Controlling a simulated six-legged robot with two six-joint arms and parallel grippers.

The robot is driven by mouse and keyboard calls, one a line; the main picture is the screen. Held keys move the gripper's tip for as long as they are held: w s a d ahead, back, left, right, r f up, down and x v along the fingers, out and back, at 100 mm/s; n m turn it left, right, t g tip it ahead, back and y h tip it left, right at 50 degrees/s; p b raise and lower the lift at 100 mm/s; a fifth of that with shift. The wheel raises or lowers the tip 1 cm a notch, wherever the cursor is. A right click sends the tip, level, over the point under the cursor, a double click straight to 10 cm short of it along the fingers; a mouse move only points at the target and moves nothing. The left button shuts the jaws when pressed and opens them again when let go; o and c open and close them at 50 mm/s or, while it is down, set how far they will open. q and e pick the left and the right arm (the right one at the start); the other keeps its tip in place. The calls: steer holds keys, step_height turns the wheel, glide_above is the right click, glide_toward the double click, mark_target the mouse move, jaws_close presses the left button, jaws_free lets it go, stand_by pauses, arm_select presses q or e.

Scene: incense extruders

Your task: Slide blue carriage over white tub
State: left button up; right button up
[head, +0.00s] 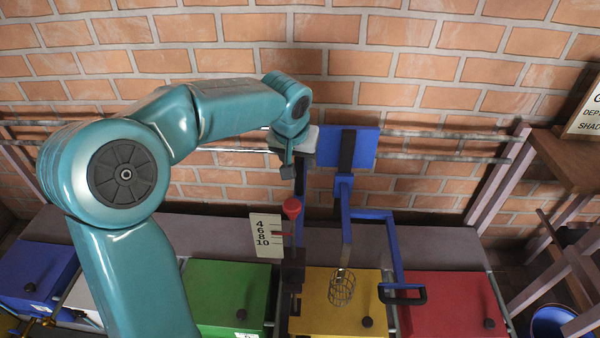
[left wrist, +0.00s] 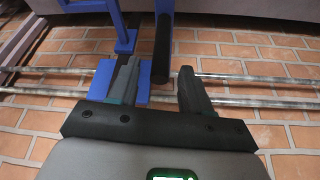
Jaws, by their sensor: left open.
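The blue carriage (head: 361,150) hangs on the wall rails, right of my left gripper. Its blue frame reaches down over the yellow tub (head: 324,290), with a wire cage (head: 341,288) and a black handle (head: 402,297). The white tub (head: 85,298) is at the left, mostly hidden behind my left arm. My left gripper (head: 287,163) is open by a dark upright post. In the left wrist view, this dark post (left wrist: 162,48) stands between the open fingers of the gripper (left wrist: 160,92), with no clear contact. The carriage's blue plate (left wrist: 104,79) lies behind the left finger.
Metal rails (head: 430,134) run along the brick wall. A blue tub (head: 38,275), green tub (head: 230,290) and red tub (head: 455,300) stand in the row. A number plate (head: 266,236) and red funnel-shaped piece (head: 292,208) are below the gripper. A wooden stand (head: 575,165) is at the right.

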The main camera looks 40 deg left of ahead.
mark_target(300, 168)
arm_select(q)
steer(key=b+x, duration=0.1)
steer(key=x, duration=0.4)
steer(key=shift+w+a+f, duration=0.1)
steer(key=shift+w+f, duration=0.05)
steer(key=shift+f, duration=0.15)
jaws_close()
